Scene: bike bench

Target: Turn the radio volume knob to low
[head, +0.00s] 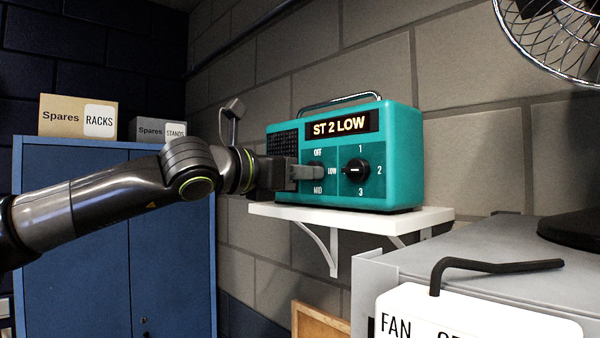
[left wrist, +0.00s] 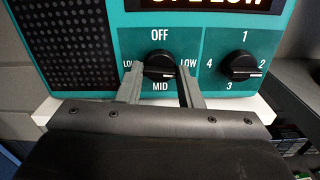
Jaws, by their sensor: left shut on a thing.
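The teal radio (head: 390,192) stands on a white wall shelf. Its lit display (head: 339,126) reads "ST 2 LOW". The volume knob (left wrist: 160,66) is the left one of two dark knobs, with OFF, LOW and MID printed around it. My left gripper (head: 308,172) is in front of the radio, shut on the volume knob; its fingers (left wrist: 160,75) straddle the knob in the left wrist view. The fingers partly hide the knob, and its pointer is hard to make out. The station knob (head: 356,171) is on the right, numbered 1 to 4. My right gripper is not in view.
The white shelf (head: 282,212) carries the radio on brackets. A blue cabinet (head: 120,240) with Spares boxes (head: 68,117) is at left. A wire fan (head: 560,40) is at upper right.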

